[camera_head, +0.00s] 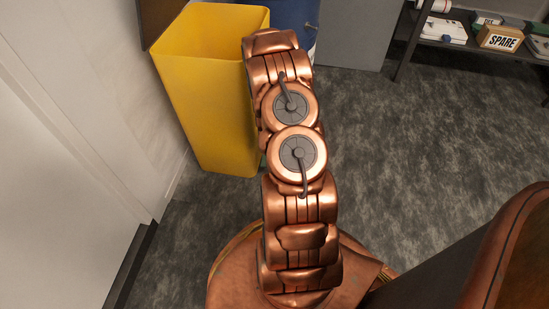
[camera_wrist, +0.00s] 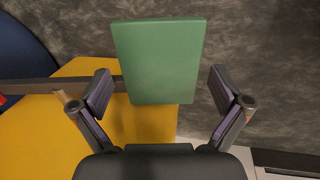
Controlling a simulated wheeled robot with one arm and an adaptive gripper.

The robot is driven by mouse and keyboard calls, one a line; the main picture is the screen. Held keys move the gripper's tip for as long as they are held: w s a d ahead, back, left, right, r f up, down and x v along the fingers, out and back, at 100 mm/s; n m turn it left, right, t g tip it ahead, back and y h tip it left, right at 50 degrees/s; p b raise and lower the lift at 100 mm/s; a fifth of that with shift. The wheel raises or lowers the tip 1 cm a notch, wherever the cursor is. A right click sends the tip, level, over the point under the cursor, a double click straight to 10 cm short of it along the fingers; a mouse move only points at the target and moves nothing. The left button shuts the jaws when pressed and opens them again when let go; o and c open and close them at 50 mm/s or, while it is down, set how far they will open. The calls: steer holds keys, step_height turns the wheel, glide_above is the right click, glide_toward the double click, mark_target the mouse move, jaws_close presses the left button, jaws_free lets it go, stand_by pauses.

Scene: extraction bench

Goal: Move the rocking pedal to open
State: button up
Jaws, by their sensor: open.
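A flat green plate (camera_wrist: 160,62), which looks like the rocking pedal, shows in the wrist view ahead of my gripper. It is tilted slightly in the picture, and its lower part overlaps the yellow bin. My gripper (camera_wrist: 160,85) is open, with one dark finger on each side of the plate's lower half and visible gaps on both sides. Nothing is held. I cannot tell how far the plate is from the fingertips. In the head view my arm hides the gripper and nearly all of the plate.
The yellow bin (camera_head: 205,110) stands beside my arm, near the white wall (camera_head: 60,130) at left. A blue drum (camera_head: 296,14) stands behind. A shelf with a SPARE box (camera_head: 500,38) is at the upper right. The grey floor (camera_head: 430,140) right of my arm is clear.

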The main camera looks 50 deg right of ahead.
steer(key=v, duration=1.1)
steer(key=shift+r, duration=0.15)
steer(key=shift+a, duration=0.1)
stand_by(0.4)
